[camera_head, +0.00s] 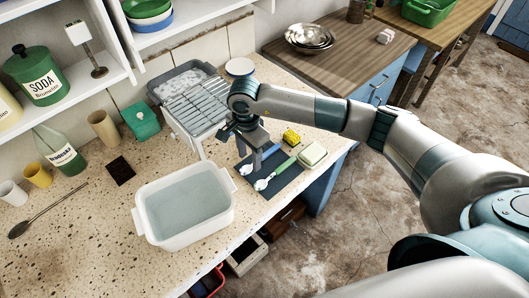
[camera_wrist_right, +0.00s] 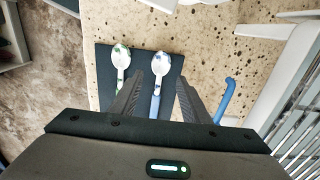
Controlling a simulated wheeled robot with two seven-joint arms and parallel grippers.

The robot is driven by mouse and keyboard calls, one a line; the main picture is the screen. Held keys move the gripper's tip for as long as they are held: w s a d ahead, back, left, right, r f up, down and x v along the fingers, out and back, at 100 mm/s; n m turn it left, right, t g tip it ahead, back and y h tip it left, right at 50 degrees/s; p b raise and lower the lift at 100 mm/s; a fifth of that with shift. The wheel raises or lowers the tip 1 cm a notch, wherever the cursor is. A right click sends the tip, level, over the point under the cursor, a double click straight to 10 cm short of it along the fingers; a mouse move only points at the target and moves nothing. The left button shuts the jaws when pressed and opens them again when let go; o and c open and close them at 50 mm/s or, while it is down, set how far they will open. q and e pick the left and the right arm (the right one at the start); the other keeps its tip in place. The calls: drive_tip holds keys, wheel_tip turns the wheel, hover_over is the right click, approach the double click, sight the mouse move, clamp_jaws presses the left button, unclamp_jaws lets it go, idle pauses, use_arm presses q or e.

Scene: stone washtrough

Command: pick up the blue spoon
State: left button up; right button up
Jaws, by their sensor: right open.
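The blue spoon (camera_head: 246,169) lies on a dark mat (camera_head: 287,184) on the speckled counter, its bowl toward the washtub. In the wrist view the blue spoon (camera_wrist_right: 157,87) shows between the two fingers, with its blue handle running back toward the palm. My right gripper (camera_head: 250,162) points down over it, open and empty; the right gripper (camera_wrist_right: 157,80) fills the lower part of the wrist view. How high the fingertips are above the mat is hard to tell. My left gripper is not in view.
A green-handled spoon (camera_head: 275,173) lies beside the blue one on the mat. A soap dish (camera_head: 312,155) and yellow sponge (camera_head: 291,136) are near. A white washtub of water (camera_head: 141,215) stands at the front, a wire rack (camera_head: 196,107) behind. A blue hook-like piece (camera_wrist_right: 227,98) is right of the fingers.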

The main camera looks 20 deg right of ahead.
drive_tip(key=shift+f, duration=1.25)
drive_tip(key=shift+c, duration=0.6)
clamp_jaws()
